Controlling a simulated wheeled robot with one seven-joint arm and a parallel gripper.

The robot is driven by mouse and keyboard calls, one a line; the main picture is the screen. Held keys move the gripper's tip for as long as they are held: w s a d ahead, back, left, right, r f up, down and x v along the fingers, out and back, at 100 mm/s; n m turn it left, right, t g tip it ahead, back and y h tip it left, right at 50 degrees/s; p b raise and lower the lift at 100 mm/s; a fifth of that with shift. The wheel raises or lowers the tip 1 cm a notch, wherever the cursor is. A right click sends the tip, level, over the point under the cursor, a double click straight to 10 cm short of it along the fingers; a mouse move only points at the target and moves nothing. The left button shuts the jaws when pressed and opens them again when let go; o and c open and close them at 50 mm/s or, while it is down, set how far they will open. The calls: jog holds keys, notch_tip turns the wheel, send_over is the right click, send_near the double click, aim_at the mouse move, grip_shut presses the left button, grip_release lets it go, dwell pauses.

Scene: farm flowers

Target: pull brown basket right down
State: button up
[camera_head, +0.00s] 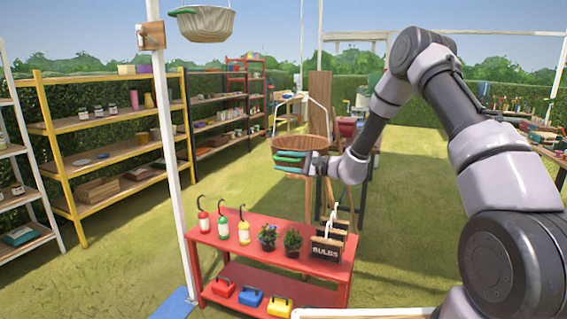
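A pale grey-tan basket (209,24) hangs high at the upper left, beside a white post. A round brown basket-like thing (300,142) shows in the middle, beyond the red table. I cannot tell whether it hangs or stands. My gripper (308,165) is at the end of my arm, overlapping the lower right of this brown thing in the picture. Green and teal flat pieces (289,159) show at its left, and I cannot tell whether they belong to it. The finger gap is too small to make out, as is any contact with the brown thing.
A red table (262,263) in front bears bottles, potted plants and a dark crate (327,245). A white post (172,150) with a wooden block (151,36) stands at left. Yellow shelves (115,128) stand behind it. Open grass (408,205) lies between the table and my arm.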

jog(key=v, duration=1.1)
jog(key=s+d+r+n+g+h, duration=0.1)
jog(key=s+r+n+g+h, duration=0.45)
jog(key=s+r, duration=0.9)
jog(key=s+d+r+t+h, duration=0.3)
jog(key=s+d+r+h, duration=0.1)
jog(key=s+d, duration=0.4)
jog(key=s+d+r+n+t+h, duration=0.1)
jog(key=s+d+r+t+h, duration=0.3)
jog(key=s+d, duration=0.4)
jog(key=s+h, duration=0.1)
jog(key=s, duration=0.1)
jog(key=shift+s, duration=0.4)
